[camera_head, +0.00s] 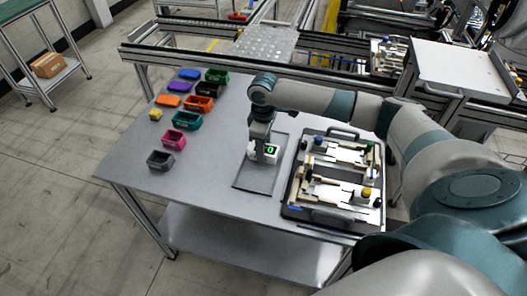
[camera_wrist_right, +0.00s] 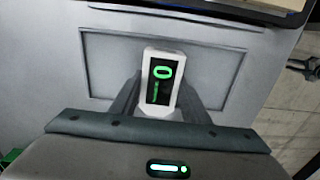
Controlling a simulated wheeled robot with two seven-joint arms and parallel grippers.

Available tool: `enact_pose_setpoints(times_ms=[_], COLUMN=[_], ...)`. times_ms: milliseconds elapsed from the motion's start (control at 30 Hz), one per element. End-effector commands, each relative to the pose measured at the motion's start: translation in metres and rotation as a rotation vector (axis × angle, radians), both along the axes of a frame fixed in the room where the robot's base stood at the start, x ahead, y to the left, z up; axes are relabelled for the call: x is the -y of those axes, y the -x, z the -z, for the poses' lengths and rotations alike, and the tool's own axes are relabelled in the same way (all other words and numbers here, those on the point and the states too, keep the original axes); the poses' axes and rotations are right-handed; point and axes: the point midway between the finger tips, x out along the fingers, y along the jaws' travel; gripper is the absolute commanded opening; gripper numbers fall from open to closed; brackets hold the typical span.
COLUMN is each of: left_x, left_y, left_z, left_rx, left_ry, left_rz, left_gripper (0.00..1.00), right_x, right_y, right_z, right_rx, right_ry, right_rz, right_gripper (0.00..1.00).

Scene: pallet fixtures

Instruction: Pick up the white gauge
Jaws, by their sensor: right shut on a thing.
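The white gauge (camera_head: 268,151) has a dark face with green digits. It is on the grey table (camera_head: 215,187), within a dark rectangular outline. My right gripper (camera_head: 262,150) reaches down to it from above, and its fingers are shut on the gauge. In the right wrist view the gauge (camera_wrist_right: 160,78) sits between the two dark fingers of my right gripper (camera_wrist_right: 160,100). I cannot tell whether the gauge is touching the table or slightly above it. My left gripper is not in view.
Several coloured bins (camera_head: 187,120) stand on the left of the table. A black-framed pallet fixture (camera_head: 290,211) with tools and parts lies right of the gauge. A conveyor frame (camera_head: 190,52) runs behind the table. The table's front left is clear.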

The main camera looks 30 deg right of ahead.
Motion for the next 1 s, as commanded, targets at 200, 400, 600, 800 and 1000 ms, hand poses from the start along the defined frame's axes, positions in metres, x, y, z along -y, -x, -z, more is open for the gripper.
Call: enact_pose_setpoints(times_ms=[200,400,600,800,1000], left_x=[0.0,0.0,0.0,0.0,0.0], left_y=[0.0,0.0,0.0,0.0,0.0], left_z=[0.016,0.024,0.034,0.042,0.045], left_rx=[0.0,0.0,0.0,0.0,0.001], left_ry=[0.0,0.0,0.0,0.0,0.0], left_rz=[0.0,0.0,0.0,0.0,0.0], left_gripper=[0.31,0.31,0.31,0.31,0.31], right_x=[0.0,0.003,0.005,0.007,0.008], right_y=[-0.002,0.028,0.063,0.095,0.112], right_z=[-0.027,-0.046,-0.068,-0.087,-0.099], right_rx=[0.006,0.003,0.003,0.001,0.001], right_ry=[-0.001,0.002,0.002,0.002,0.0], right_rz=[-0.002,-0.002,-0.003,-0.003,-0.001], right_gripper=[0.15,0.15,0.15,0.15,0.15])
